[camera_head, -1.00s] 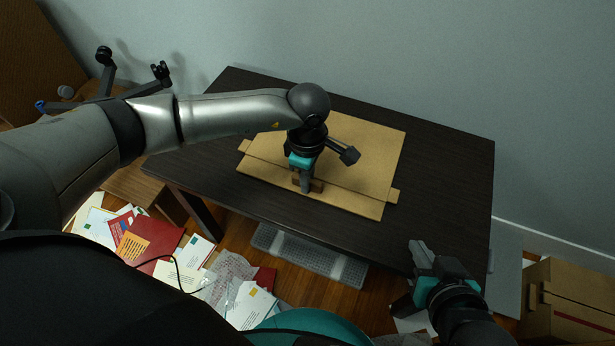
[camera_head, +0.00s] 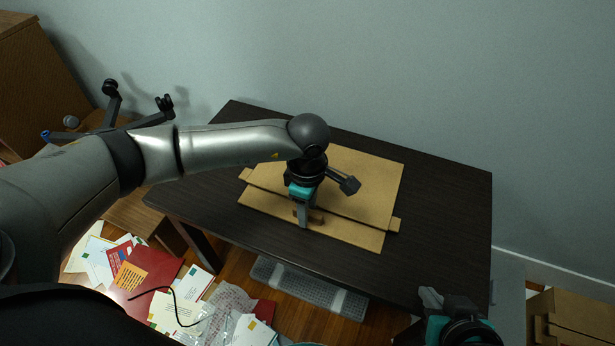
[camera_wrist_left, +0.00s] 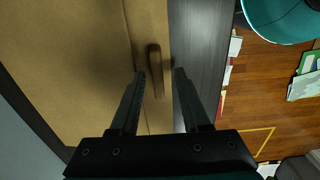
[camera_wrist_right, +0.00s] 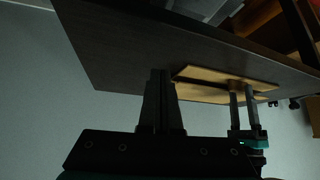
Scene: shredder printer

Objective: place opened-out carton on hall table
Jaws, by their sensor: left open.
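The opened-out carton (camera_head: 372,185) lies flat on the dark hall table (camera_head: 446,213), with its front flap near the table's front edge. It also shows in the left wrist view (camera_wrist_left: 75,60) and, edge-on, in the right wrist view (camera_wrist_right: 215,75). My left gripper (camera_head: 303,222) points down over the carton's front flap. Its two fingers (camera_wrist_left: 154,95) are apart on either side of a small brown strip (camera_wrist_left: 155,70) on the carton. My right gripper (camera_head: 432,300) is off the table's front right corner, away from the carton; whether its fingers are apart is unclear.
Papers and a red folder (camera_head: 145,270) litter the floor at lower left. A grey mesh tray (camera_head: 310,290) lies under the table's front edge. A cardboard box (camera_head: 570,318) stands at lower right. A teal bin (camera_wrist_left: 282,18) shows in the left wrist view. The table's right end is clear.

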